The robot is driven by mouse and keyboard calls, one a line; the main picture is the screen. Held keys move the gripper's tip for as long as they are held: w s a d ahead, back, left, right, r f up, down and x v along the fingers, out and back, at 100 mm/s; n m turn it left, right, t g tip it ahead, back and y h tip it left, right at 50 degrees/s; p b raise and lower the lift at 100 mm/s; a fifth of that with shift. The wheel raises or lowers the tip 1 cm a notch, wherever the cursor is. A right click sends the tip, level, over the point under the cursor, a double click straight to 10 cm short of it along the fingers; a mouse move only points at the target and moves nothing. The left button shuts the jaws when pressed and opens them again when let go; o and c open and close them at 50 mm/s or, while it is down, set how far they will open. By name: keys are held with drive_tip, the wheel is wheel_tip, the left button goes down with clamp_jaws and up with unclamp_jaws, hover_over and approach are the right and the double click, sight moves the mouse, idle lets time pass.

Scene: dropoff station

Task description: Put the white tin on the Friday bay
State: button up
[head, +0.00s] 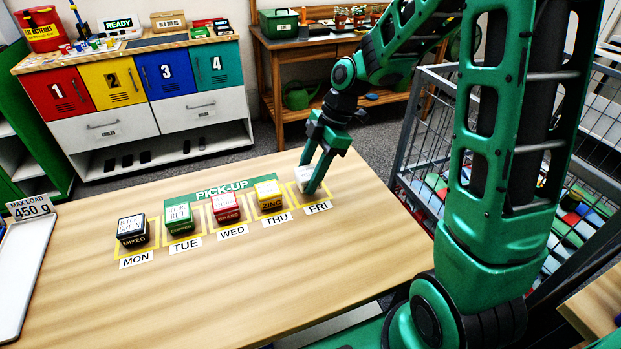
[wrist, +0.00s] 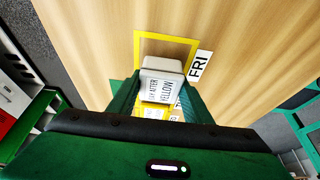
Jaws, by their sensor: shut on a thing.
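The white tin (wrist: 162,82) is between the fingers of my gripper (wrist: 165,92), which is shut on it. In the wrist view its label reads in part "MATTER YELLOW". The tin is at the Friday bay (wrist: 190,42), a yellow outline beside the "FRI" label. In the head view my gripper (head: 318,172) reaches down at the Friday bay, and the white tin (head: 303,174) shows partly behind the fingers. The tin looks level. I cannot tell whether its base touches the table.
A black tin (head: 132,232) is on Monday, a green tin (head: 179,217) on Tuesday, a red tin (head: 225,207) on Wednesday and a yellow tin (head: 269,195) on Thursday. A white tray (head: 22,265) lies at the left. The table's front is clear. A wire cage (head: 412,150) stands to the right.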

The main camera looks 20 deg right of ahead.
drive_tip(key=shift+f, duration=0.95)
drive_tip(key=o, duration=1.1)
drive_tip(key=shift+f, duration=0.1)
drive_tip(key=v, duration=1.2)
drive_tip(key=s+d+m+h, duration=0.1)
drive_tip(key=s+d+m, duration=0.3)
drive_tip(key=s+m, duration=0.4)
drive_tip(key=s+d+f+m+h, duration=0.1)
drive_tip(key=s+d+m, duration=0.4)
drive_tip(key=s+m, duration=0.3)
drive_tip(key=s+d+m+h, duration=0.2)
drive_tip(key=s+d+m, duration=0.2)
drive_tip(key=s+m, duration=0.4)
drive_tip(key=shift+s+d+f, duration=0.2)
drive_tip(key=shift+s+d, duration=0.2)
drive_tip(key=shift+s, duration=0.8)
